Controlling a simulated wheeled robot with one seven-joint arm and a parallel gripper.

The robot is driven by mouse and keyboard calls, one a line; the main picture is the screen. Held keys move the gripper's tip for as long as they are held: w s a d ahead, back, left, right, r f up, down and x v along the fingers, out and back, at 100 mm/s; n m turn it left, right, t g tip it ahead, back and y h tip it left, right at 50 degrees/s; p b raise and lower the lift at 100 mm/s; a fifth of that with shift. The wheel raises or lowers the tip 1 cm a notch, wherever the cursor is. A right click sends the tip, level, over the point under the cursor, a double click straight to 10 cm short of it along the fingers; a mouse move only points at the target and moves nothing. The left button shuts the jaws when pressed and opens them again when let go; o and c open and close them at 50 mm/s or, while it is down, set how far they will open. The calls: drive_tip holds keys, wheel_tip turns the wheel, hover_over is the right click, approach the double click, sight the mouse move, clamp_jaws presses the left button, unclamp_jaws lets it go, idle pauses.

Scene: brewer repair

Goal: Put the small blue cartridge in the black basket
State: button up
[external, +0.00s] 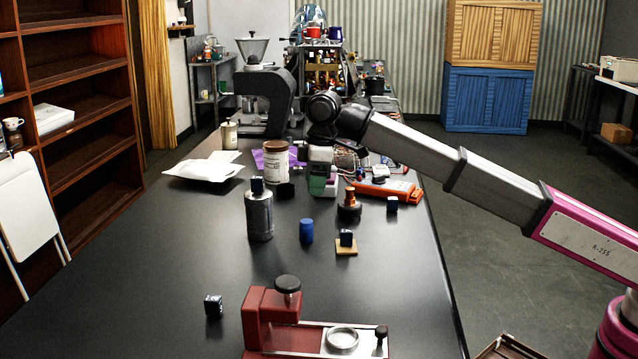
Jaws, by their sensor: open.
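The small blue cartridge (306,231) stands upright on the dark table, right of a grey metal canister. My gripper (323,182) is open. It points down over the far middle of the table, beyond the cartridge and apart from it. Its fingertips are small and overlap the clutter behind, so their exact height is unclear. A small black cup-like thing (286,190) sits by the white jar; I cannot tell whether it is the black basket. No other clear black basket shows.
The grey canister (259,216), small dark cubes (213,305), a copper-topped part (349,205) and an orange tool (384,188) stand around. A red press (270,318) occupies the near edge. A white jar (276,162) stands farther back. The left-middle table is clear.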

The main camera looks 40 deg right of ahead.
hover_over(307, 221)
drive_tip(key=s, duration=0.1)
drive_tip(key=f, duration=0.5)
drive_tip(key=shift+s+d+f, duration=0.1)
drive_tip(key=shift+d+f, duration=0.25)
drive_tip(key=shift+w+a+f, duration=0.1)
drive_tip(key=shift+w+f, duration=0.1)
drive_tip(key=shift+f, duration=0.65)
drive_tip(key=shift+w+a+f, duration=0.15)
drive_tip(key=shift+w+f, duration=0.1)
drive_tip(key=shift+f, duration=0.65)
drive_tip(key=shift+w+a+f, duration=0.1)
drive_tip(key=shift+w+f, duration=0.1)
drive_tip(key=shift+f, duration=0.65)
drive_tip(key=c, duration=1.1)
